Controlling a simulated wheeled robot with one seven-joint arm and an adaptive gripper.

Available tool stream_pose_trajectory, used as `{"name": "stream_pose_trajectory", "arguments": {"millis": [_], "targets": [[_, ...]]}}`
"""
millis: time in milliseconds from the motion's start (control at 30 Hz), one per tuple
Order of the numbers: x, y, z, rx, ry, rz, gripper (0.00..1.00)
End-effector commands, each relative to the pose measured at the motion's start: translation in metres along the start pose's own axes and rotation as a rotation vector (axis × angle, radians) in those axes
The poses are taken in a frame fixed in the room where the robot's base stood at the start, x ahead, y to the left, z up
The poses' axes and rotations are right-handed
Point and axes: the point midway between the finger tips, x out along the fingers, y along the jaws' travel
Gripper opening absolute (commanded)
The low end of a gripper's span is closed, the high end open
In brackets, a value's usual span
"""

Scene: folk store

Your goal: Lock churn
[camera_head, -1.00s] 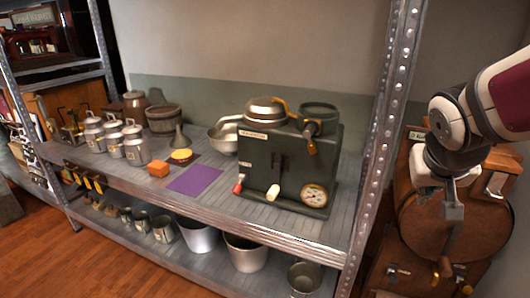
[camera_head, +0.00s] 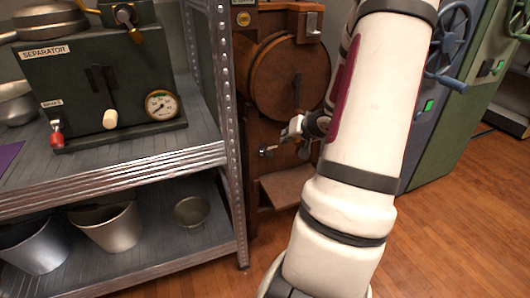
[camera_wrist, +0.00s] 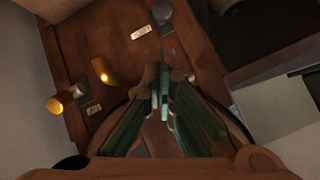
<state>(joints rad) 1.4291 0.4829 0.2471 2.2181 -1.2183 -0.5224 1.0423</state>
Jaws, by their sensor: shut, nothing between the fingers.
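The churn (camera_head: 288,78) is a brown wooden cabinet with a round drum front, standing right of the shelf in the head view. A small metal latch (camera_head: 268,151) sits on its front below the drum. In the wrist view its wooden panel (camera_wrist: 100,40) fills the middle, with two brass knobs (camera_wrist: 102,70) (camera_wrist: 62,102) on the left and a dark round metal fitting (camera_wrist: 162,12) at the top. My gripper (camera_wrist: 163,76) is shut and empty over the panel, its tips just below that fitting. Contact cannot be told.
A metal shelf (camera_head: 170,158) with a green separator (camera_head: 95,80) stands left of the churn. Buckets (camera_head: 108,226) stand on its lower level. Green and blue cabinets with a handwheel (camera_head: 447,40) stand at right. The wooden floor in front is open.

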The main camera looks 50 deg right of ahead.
Motion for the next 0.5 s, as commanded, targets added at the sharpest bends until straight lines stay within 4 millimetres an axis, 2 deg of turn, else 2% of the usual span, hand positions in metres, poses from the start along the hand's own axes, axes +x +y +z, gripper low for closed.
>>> {"name": "stream_pose_trajectory", "arguments": {"millis": [233, 500], "targets": [[0.019, 0.004, 0.003, 0.008, 0.002, -0.011, 0.0], [0.063, 0.004, 0.004, 0.008, 0.002, -0.01, 0.0]]}}
